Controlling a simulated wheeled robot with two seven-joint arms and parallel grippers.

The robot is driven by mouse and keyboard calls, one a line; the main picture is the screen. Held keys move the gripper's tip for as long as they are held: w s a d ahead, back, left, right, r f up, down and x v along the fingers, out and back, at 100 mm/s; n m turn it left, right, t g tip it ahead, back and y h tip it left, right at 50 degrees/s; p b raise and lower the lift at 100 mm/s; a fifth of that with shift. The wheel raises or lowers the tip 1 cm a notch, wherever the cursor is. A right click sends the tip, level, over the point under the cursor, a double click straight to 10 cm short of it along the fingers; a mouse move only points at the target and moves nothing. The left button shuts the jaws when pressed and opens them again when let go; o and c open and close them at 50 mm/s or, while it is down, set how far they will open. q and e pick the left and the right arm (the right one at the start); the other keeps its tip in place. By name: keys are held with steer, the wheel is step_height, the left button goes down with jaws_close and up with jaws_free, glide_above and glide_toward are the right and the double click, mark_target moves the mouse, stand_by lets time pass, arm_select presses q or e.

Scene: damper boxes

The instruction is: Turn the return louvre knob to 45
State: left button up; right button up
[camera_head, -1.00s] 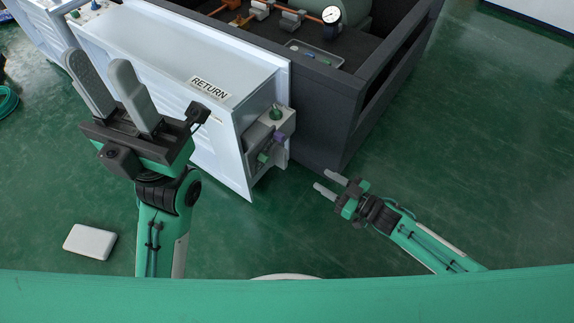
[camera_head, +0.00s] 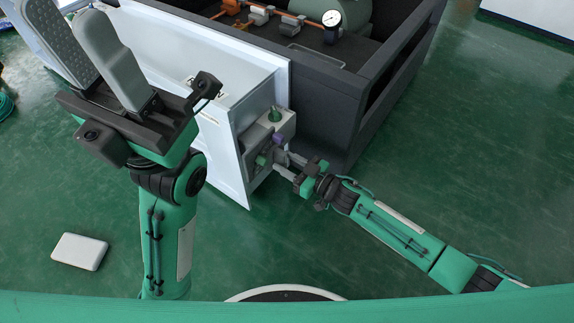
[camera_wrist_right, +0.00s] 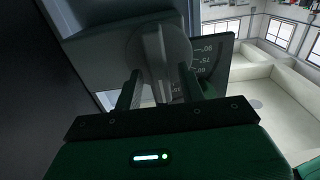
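The white return box (camera_head: 226,128) stands left of centre in the head view, its label mostly covered by my left gripper. A grey control unit (camera_head: 286,124) with green and purple parts is on its right end. In the right wrist view a round grey knob (camera_wrist_right: 157,50) with a raised bar sits beside a dark plate with scale marks (camera_wrist_right: 213,65). My right gripper (camera_head: 281,163) is at this unit; in the wrist view its open fingers (camera_wrist_right: 162,88) flank the knob's bar, with gaps visible. My left gripper (camera_head: 70,25) is open, raised and empty.
A dark open-topped crate (camera_head: 322,125) with a pressure gauge (camera_head: 331,19), pipes and a tank stands right behind the box. A small white slab (camera_head: 80,251) lies on the floor at lower left. The green floor at right is clear.

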steer(key=shift+w+a, duration=0.1)
steer(key=shift+a, duration=0.05)
steer(key=shift+c, duration=0.4)
jaws_close()
